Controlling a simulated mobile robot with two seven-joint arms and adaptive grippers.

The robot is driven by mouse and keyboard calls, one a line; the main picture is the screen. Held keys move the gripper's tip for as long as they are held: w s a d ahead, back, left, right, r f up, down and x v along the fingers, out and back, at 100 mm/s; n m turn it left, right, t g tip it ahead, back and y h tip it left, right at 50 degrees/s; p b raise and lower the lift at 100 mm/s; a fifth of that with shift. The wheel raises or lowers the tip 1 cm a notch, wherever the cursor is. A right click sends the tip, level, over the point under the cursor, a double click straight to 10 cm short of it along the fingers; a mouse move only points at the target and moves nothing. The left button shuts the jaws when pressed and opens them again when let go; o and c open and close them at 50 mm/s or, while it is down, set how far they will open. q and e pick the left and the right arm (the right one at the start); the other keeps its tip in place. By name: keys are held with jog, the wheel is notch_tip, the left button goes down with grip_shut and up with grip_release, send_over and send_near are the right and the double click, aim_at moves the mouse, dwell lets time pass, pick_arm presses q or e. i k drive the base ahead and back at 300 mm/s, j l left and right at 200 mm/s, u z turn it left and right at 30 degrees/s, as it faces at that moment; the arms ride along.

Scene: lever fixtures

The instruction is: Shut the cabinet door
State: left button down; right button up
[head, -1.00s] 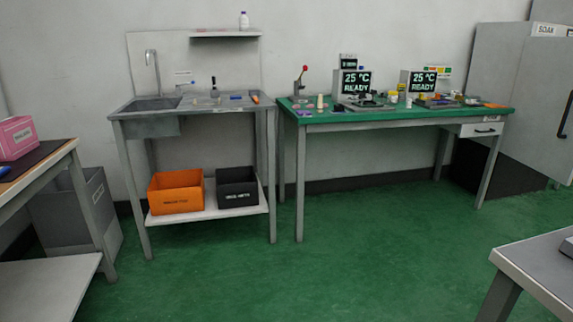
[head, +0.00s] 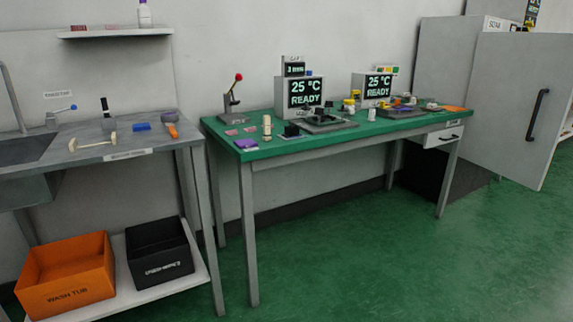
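A tall grey cabinet (head: 450,75) stands against the wall at the right in the head view. Its grey door (head: 512,110) stands open, swung out toward the room. A dark vertical handle (head: 536,115) is on the door's face. The right part of the cabinet is hidden behind the door. Neither of my grippers is in view.
A green-topped workbench (head: 345,133) with small tools and two display boxes stands left of the cabinet. A sink bench (head: 110,143) is at the left, with an orange tub (head: 65,275) and a black bin (head: 160,255) below. The green floor (head: 400,265) in front is clear.

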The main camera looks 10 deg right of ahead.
aim_at(520, 93)
jog(key=i+l+z, duration=0.15)
jog(key=i+z, duration=0.7)
jog(key=i+j+z, duration=0.15)
jog(key=i+z, duration=0.25)
jog(key=i+l+z, duration=0.1)
jog(key=i+z, duration=0.25)
jog(key=i, duration=0.4)
jog(key=i+j+z, duration=0.15)
jog(key=i+z, duration=0.2)
jog(key=i, duration=0.35)
jog(key=i+j, duration=0.2)
jog(key=j, duration=0.2)
jog(key=i+j, duration=0.25)
jog(key=j, duration=0.15)
